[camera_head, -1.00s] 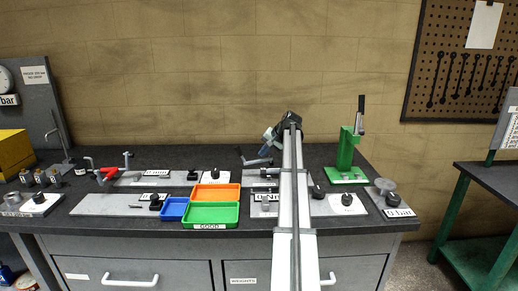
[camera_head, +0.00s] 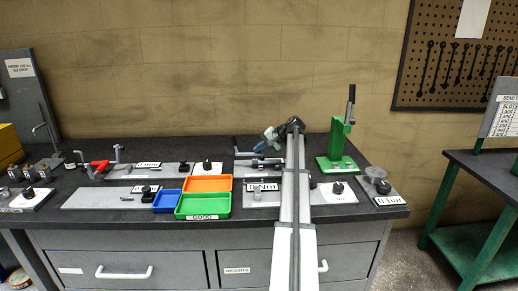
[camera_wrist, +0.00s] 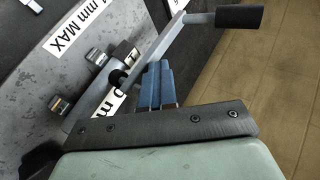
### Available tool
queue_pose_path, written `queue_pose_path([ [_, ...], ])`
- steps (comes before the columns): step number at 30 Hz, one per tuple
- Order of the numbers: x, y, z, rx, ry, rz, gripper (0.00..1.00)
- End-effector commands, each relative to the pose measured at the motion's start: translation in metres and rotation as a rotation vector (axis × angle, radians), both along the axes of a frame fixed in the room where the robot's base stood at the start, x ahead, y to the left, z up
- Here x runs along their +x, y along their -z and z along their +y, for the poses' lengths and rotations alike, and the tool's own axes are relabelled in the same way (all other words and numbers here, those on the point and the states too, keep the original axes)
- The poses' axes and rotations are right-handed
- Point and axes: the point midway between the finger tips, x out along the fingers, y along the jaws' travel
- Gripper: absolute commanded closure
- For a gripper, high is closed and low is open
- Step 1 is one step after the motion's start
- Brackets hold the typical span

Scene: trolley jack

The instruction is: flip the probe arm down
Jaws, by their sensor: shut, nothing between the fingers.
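A flat grey lever bar with a black cylindrical grip, which looks like the probe arm (camera_wrist: 157,50), runs slantwise across the wrist view. Its lower end passes a dark round pivot over a grey plate (camera_wrist: 50,75) with a label reading "mm MAX". My gripper (camera_wrist: 156,75) has its blue fingers closed together, with nothing between them. The fingertips are close beside the bar, on its lower right side; I cannot tell whether they touch. In the head view, my gripper (camera_head: 266,141) is above the back of the bench, and my arm hides part of the fixture there.
A green press (camera_head: 338,150) stands to the right of my arm. Orange (camera_head: 207,184), green (camera_head: 203,205) and blue (camera_head: 167,201) trays sit left of my arm at the front. Another plate with a red-handled clamp (camera_head: 98,166) lies further left. The wall is close behind the bench.

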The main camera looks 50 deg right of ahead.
Motion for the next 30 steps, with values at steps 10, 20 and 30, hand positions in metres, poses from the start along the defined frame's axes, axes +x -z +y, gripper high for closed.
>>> queue_pose_path([
  [10, -0.002, 0.004, 0.0, -0.003, 0.0, 0.013, 1.0],
  [20, -0.002, -0.045, -0.001, -0.003, 0.0, 0.002, 1.0],
  [30, -0.054, -0.08, -0.019, -0.002, 0.001, -0.001, 1.0],
])
